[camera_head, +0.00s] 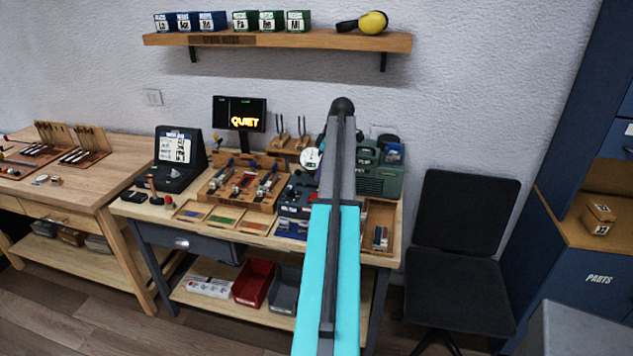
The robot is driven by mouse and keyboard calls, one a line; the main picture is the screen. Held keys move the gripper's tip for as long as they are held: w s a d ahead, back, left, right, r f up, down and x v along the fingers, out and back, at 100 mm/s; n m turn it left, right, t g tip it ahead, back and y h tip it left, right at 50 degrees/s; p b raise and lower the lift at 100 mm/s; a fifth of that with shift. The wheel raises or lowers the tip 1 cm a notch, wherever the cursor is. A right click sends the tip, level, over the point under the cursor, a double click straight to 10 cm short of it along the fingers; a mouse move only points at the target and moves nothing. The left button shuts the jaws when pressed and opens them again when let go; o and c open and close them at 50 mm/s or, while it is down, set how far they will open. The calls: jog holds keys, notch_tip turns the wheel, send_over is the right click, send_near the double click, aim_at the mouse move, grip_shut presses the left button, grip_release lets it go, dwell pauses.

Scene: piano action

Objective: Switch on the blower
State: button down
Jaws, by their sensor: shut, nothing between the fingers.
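A green box-shaped machine (378,178) with slatted vents stands at the back right of the workbench and looks like the blower. My arm passes in front of its left side, and I cannot make out a switch or whether it is running. My arm rises through the middle of the picture, a cyan link below and a dark bar above with a rounded top. My gripper does not show in this view, so where it is relative to the machine cannot be seen.
The workbench (135,206) holds wooden fixtures, small trays, a dark angled display (178,158) and a screen reading QUIET (239,113). A black chair (463,230) stands right of the bench. A shelf (278,40) hangs above. Blue cabinets (592,262) stand at right.

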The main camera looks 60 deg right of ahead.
jog(key=shift+a+b+v, duration=0.2)
jog(key=shift+b+v, duration=0.05)
jog(key=shift+v, duration=0.6)
jog(key=shift+a+b+v, duration=0.15)
jog(key=shift+b+v, duration=0.05)
jog(key=shift+v, duration=0.7)
jog(key=shift+a+b+v, duration=0.2)
jog(key=shift+b+v, duration=0.05)
jog(key=shift+v, duration=0.6)
jog(key=shift+s, duration=0.1)
